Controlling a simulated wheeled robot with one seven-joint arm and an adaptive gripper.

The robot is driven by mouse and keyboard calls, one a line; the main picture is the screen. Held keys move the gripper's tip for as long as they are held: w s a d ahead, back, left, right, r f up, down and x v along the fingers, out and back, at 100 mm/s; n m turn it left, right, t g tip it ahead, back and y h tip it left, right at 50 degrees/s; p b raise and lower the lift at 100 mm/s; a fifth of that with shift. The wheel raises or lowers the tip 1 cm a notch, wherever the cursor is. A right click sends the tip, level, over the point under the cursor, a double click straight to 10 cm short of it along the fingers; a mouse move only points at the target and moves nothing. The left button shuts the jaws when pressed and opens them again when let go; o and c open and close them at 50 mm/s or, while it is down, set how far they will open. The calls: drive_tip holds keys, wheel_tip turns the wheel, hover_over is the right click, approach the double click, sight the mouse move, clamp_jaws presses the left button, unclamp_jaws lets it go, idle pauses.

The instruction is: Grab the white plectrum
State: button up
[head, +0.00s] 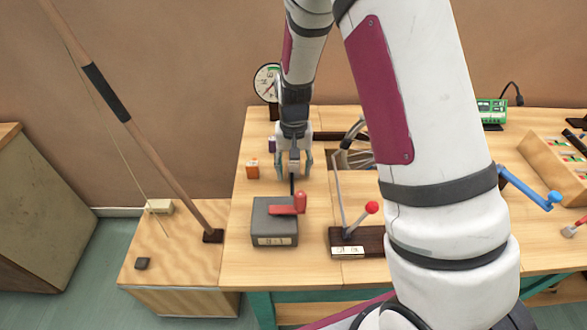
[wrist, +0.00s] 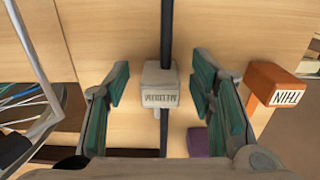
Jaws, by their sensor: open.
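The white plectrum (wrist: 153,78) is a small off-white block with dark lettering, upside down in the wrist view and apparently reading "MEDIUM". It lies over a dark strip on the wooden table. My gripper (wrist: 160,88) is open, with its green-padded fingers on either side of the block and a visible gap on both sides. In the head view my gripper (head: 294,166) points down over the table's left part, and its fingers partly hide the plectrum there.
An orange block marked "THIN" (wrist: 276,88) sits close to the right finger in the wrist view. A purple block (wrist: 197,142) is nearby. A grey box with a red handle (head: 274,232) stands in front of my gripper. A red-knobbed lever (head: 371,208) is to the right.

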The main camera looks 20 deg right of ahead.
drive_tip(key=shift+f, duration=0.1)
drive_tip(key=shift+c, duration=0.2)
drive_tip(key=c, duration=1)
drive_tip(key=shift+c, duration=0.2)
